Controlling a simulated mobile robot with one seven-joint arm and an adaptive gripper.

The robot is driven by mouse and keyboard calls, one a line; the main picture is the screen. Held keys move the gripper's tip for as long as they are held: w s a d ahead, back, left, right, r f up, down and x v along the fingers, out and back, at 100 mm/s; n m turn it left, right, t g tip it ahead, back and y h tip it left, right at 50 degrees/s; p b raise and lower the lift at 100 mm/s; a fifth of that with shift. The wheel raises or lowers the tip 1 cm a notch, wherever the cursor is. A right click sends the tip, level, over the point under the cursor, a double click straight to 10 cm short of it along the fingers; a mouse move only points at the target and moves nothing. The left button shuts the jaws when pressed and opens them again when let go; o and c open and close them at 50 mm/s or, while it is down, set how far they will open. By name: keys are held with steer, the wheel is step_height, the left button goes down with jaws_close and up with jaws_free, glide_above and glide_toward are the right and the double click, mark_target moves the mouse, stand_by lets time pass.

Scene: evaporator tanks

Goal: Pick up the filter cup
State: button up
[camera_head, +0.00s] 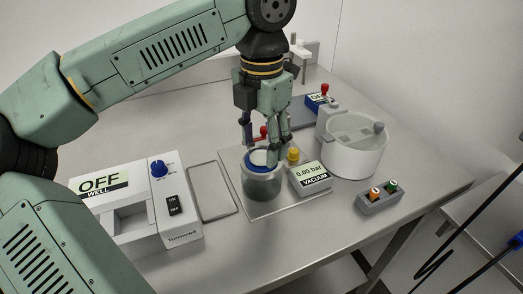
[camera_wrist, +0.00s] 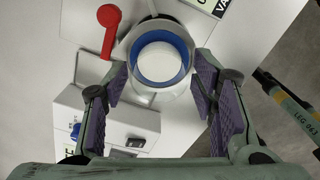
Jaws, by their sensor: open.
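The filter cup (camera_head: 258,166), round with a blue ring and a white inside, sits in the top of a grey-green, see-through vessel (camera_head: 262,187) on a metal plate. It also shows in the wrist view (camera_wrist: 160,62), at the upper middle. My gripper (camera_head: 266,143) is just above the cup and pointing down. In the wrist view my gripper (camera_wrist: 160,88) is open, with purple pads on either side of the cup's near edge. I cannot tell whether a finger touches it.
A red-handled valve (camera_wrist: 109,30) stands close beside the vessel. A vacuum gauge box (camera_head: 311,178) reading 0.00 bar is to its right. A round white tank (camera_head: 354,155) stands farther right, a button box (camera_head: 380,197) front right, and a white unit marked OFF (camera_head: 130,215) at left.

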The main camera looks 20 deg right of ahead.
steer(key=shift+f, duration=0.9)
steer(key=c, duration=0.9)
steer(key=shift+r, duration=0.1)
